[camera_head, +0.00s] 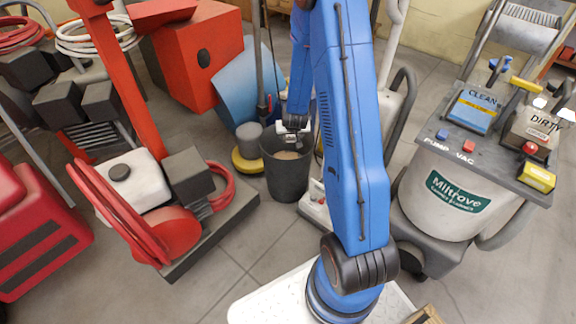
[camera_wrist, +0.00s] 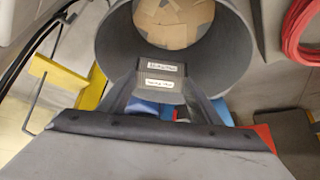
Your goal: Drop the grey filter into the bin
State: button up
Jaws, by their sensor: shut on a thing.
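My gripper (camera_head: 292,128) hangs over the mouth of the dark grey bin (camera_head: 286,178). In the wrist view my gripper (camera_wrist: 163,98) is shut on a small dark grey block with two white labels, which looks like the grey filter (camera_wrist: 160,76). The filter is in front of the bin's opening. The bin (camera_wrist: 112,48) shows in the wrist view as a round wall with brown cardboard-like pieces at the bottom. In the head view the filter is too small to make out clearly.
A grey cylinder on a yellow base (camera_head: 249,140) stands left of the bin. A blue panel (camera_head: 247,85) and a red box (camera_head: 200,58) are behind. A red machine (camera_head: 165,230) is at left, a Miltrove vacuum (camera_head: 440,200) at right. Front floor is partly clear.

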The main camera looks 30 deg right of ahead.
jog(key=shift+f, duration=0.3)
jog(key=o, duration=1.1)
jog(key=v, duration=1.7)
jog(key=shift+r, duration=0.2)
